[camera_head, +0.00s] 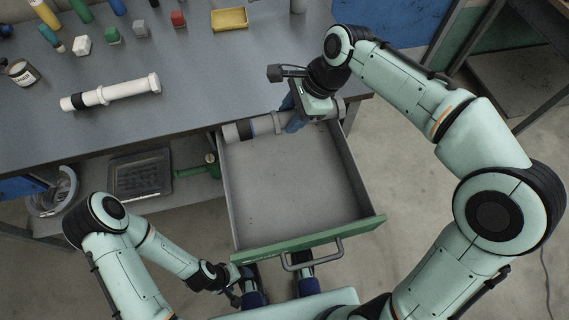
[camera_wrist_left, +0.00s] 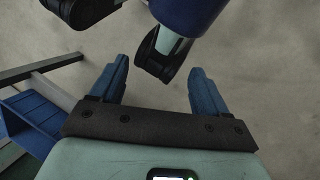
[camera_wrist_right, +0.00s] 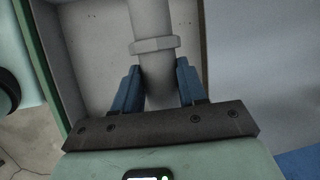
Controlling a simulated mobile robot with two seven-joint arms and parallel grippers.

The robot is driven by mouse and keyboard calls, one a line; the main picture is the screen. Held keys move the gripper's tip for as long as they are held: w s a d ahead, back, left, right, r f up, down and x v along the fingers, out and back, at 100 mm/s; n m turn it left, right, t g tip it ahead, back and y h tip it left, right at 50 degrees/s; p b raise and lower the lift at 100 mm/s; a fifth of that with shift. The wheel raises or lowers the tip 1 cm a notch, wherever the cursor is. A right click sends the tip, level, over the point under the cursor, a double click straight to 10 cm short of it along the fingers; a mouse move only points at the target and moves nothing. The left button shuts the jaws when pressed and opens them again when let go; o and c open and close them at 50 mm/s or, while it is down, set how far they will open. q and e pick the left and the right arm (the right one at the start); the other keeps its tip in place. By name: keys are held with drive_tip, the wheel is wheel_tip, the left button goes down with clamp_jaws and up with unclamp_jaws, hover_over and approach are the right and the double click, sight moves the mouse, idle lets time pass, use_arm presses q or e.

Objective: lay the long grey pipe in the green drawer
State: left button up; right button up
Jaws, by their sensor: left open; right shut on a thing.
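The long grey pipe (camera_head: 238,131) runs left to right across the back of the open green drawer (camera_head: 318,239). My right gripper (camera_head: 293,114) is shut on the pipe from above, right of its middle. In the right wrist view the pipe (camera_wrist_right: 151,22) passes between both blue fingers, with a raised collar just beyond them. I cannot tell whether the pipe touches the drawer floor or is held just above it. My left gripper (camera_wrist_left: 157,80) is open and empty, low in front of the drawer, over the bare floor.
A white pipe (camera_head: 112,92) lies on the grey workbench (camera_head: 190,85) left of the drawer. A dark tray (camera_head: 140,175) sits on the lower shelf. The drawer's middle and front are empty.

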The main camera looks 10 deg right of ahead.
drive_tip(key=shift+f, duration=0.2)
use_arm(q)
drive_tip(key=w+a+f+t+b, duration=0.1)
drive_tip(key=w+f+b, duration=0.3)
drive_tip(key=f+b, duration=0.1)
drive_tip(key=shift+w+f+y, duration=0.15)
drive_tip(key=shift+f+y, duration=0.05)
drive_tip(key=shift+y, duration=0.1)
use_arm(e)
drive_tip(key=shift+f, duration=9.65)
use_arm(q)
drive_tip(key=shift+a, duration=0.1)
use_arm(e)
drive_tip(key=shift+f, duration=0.15)
drive_tip(key=o, duration=1.2)
drive_tip(key=shift+c, duration=0.2)
use_arm(q)
drive_tip(key=shift+t, duration=0.3)
